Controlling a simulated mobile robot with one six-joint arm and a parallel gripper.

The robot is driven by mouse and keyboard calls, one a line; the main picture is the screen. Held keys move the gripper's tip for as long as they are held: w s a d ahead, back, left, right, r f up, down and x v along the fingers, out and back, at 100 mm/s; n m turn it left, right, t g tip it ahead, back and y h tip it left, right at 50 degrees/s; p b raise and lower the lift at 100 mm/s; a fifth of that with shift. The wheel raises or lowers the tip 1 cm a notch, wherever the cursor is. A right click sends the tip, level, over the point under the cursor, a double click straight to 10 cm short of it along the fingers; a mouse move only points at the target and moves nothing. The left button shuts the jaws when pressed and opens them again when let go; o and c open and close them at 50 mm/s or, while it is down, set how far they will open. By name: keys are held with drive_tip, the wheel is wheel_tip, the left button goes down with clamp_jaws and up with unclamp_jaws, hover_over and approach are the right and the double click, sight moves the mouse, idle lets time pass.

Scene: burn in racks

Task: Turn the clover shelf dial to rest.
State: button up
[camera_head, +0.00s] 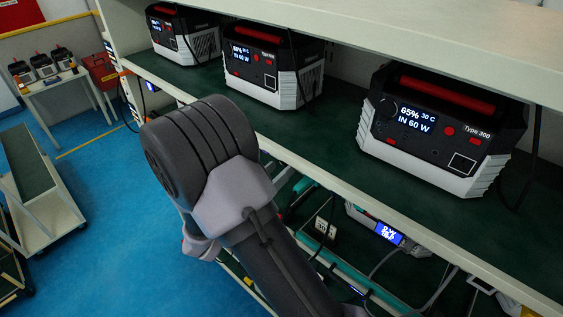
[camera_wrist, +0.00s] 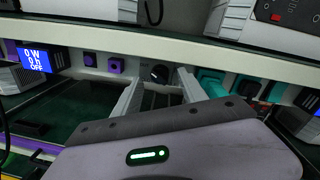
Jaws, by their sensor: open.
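In the wrist view a black round dial (camera_wrist: 160,73) sits on the shelf's front rail, with a pale mark on its face. My gripper (camera_wrist: 158,78) is open, its two pale fingers reaching up toward the rail. The dial shows between the fingertips in the picture; I cannot tell whether they touch it. No clover sign is legible. A small blue display (camera_wrist: 33,57) to the left reads 0 W, 0 h, OFF. In the head view my arm covers that area, and neither the gripper nor the dial shows.
Power stations, one a Type 300 (camera_head: 430,135), stand on the upper shelf (camera_head: 310,128). Cables hang below. Blue floor (camera_head: 120,215) is open at left, beside a cart (camera_head: 50,205).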

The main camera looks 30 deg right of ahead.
drive_tip(key=shift+x, duration=1.15)
drive_tip(key=shift+a, duration=0.1)
drive_tip(key=shift+c, duration=0.3)
clamp_jaws()
